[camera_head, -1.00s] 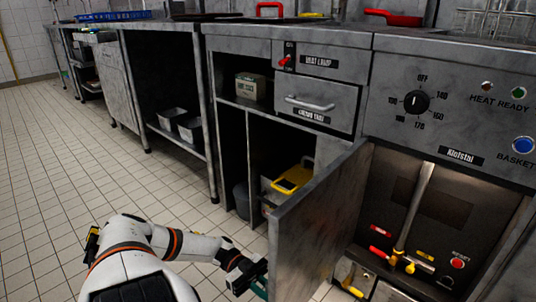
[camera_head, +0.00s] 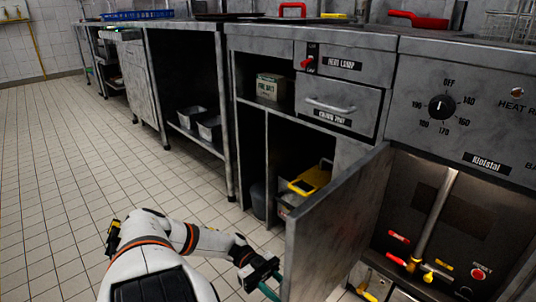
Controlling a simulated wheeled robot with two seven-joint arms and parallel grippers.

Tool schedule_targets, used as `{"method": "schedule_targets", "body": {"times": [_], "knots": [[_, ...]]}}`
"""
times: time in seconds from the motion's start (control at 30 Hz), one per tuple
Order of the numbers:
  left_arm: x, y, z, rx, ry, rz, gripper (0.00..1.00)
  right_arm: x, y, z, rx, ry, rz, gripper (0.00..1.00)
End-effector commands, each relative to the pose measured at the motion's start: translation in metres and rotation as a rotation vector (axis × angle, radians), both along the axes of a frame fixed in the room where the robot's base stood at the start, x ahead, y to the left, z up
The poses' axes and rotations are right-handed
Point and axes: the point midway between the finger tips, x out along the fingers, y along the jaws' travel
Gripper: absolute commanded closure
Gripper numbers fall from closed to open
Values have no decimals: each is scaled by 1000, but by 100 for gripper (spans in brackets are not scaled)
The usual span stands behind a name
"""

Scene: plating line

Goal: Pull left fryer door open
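The left fryer door (camera_head: 335,229) is a grey metal panel, swung well open and standing out from the fryer front. Behind it the fryer cabinet (camera_head: 455,205) shows a metal pipe, red and yellow handles and a red button. My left gripper (camera_head: 268,285) is at the outer side of the door, low near its free edge, beside a green piece that may be the door handle. The fingertips are partly hidden at the bottom of the picture, so I cannot tell whether they are shut on it. My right gripper is not in view.
Left of the door are an open cupboard with a yellow-lidded container (camera_head: 310,180), a drawer (camera_head: 340,105) and a steel table (camera_head: 185,95) with metal pans below. The tiled floor (camera_head: 85,190) at the left is clear.

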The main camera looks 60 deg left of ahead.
Motion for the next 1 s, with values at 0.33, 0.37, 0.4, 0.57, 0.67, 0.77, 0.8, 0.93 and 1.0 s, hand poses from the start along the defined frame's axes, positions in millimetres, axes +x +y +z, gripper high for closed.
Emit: {"method": "schedule_targets", "body": {"times": [0.33,0.37,0.4,0.57,0.67,0.77,0.8,0.93,1.0], "knots": [[-14,66,-1,3,1,5,66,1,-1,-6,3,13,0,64],[-15,72,-2,3,1,4,66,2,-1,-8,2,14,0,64],[-16,78,-2,3,1,4,66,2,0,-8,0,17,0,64],[-21,97,-3,2,0,2,66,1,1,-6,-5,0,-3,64],[-23,104,-2,1,0,1,66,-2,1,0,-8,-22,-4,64],[-24,107,-1,0,1,0,66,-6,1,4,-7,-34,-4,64],[-24,108,0,0,1,0,66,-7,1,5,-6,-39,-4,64],[-24,108,0,0,2,0,66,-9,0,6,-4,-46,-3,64],[-24,108,0,0,2,0,66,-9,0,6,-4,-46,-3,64]]}}
